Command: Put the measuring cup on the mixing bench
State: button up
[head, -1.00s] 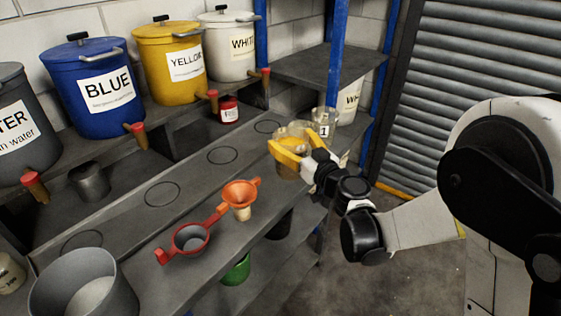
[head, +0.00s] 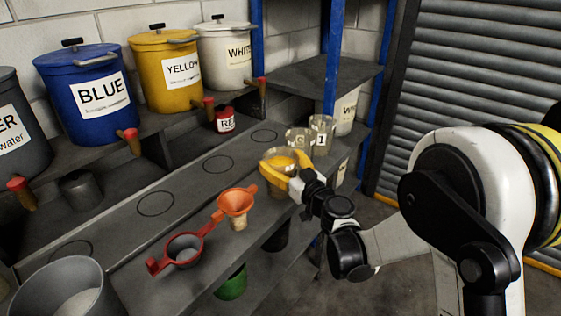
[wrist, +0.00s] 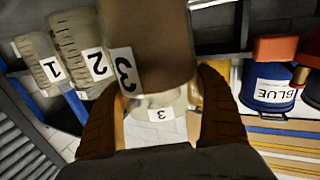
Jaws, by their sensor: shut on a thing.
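The measuring cup (head: 281,189) is clear with a tan tint and sits between the yellow fingers of my gripper (head: 284,166) at the right end of the grey bench (head: 190,205). In the wrist view, my gripper (wrist: 170,88) is shut on this cup (wrist: 150,35), which looks brown and bears a label 3. Two similar cups, labelled 2 (head: 298,141) and 1 (head: 321,134), stand just behind it. I cannot tell whether the held cup touches the bench.
An orange funnel (head: 237,204) and a red-handled ring holder (head: 184,248) are at the bench's front edge. A grey bucket (head: 62,289) stands front left. Blue (head: 94,92), yellow (head: 167,72) and white (head: 228,53) paint buckets line the rear shelf. Drawn circles on the bench are empty.

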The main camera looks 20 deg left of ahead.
jog(key=o, duration=1.3)
jog(key=shift+r+p, duration=0.25)
jog(key=shift+p, duration=0.05)
jog(key=p+v, duration=0.1)
jog(key=v, duration=1.1)
